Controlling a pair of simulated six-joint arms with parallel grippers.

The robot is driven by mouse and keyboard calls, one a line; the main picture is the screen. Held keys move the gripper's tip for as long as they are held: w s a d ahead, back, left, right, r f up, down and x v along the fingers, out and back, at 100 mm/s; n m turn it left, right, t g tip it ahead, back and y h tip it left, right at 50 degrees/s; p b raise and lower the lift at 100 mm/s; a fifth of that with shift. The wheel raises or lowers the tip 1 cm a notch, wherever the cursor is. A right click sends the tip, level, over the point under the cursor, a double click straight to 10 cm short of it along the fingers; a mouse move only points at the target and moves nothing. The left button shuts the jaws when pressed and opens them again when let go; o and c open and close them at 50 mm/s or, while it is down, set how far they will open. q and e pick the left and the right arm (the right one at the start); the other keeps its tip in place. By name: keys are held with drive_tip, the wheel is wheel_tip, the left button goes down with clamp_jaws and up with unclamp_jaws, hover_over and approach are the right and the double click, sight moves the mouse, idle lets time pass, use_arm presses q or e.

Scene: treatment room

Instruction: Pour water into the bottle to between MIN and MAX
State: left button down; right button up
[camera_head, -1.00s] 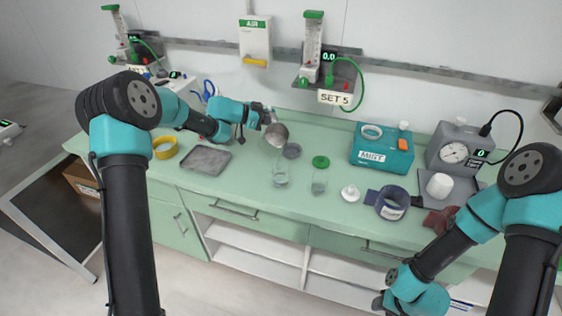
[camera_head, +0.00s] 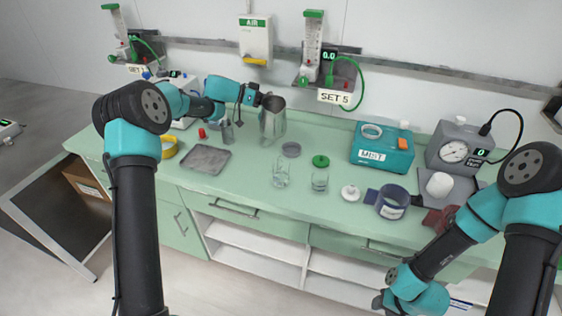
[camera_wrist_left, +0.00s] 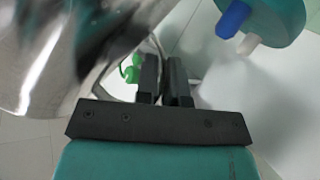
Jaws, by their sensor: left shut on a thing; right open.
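A shiny metal jug (camera_head: 272,124) is upright at the back middle of the counter, and whether it touches the counter is unclear. My left gripper (camera_head: 262,100) is shut on it near the top. In the left wrist view, the jug (camera_wrist_left: 40,55) fills the upper left beside my left gripper's fingers (camera_wrist_left: 165,78). A clear open vessel (camera_head: 281,173) stands in front of the jug. A second clear vessel (camera_head: 320,181) stands to its right, with a green cap (camera_head: 321,161) at its top or just behind. MIN and MAX marks and water level are too small to read. My right gripper (camera_head: 384,301) is open and empty, low at the front right.
A grey disc (camera_head: 291,150) lies behind the vessels, and a white knobbed piece (camera_head: 350,193) lies to their right. A blue roll (camera_head: 392,202), a teal box (camera_head: 382,152) and a gauge unit (camera_head: 460,150) stand further right. A grey tray (camera_head: 206,159) lies left.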

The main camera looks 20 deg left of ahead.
use_arm(q)
drive_tip(key=shift+w+a+r, duration=0.1)
drive_tip(key=shift+w+r, duration=0.05)
drive_tip(key=shift+w, duration=0.05)
drive_tip(key=shift+w+a+f+n+g+h, duration=0.15)
drive_tip(key=shift+w+f+n+g+h, duration=0.2)
drive_tip(key=shift+n, duration=0.45)
drive_tip(key=shift+r, duration=0.1)
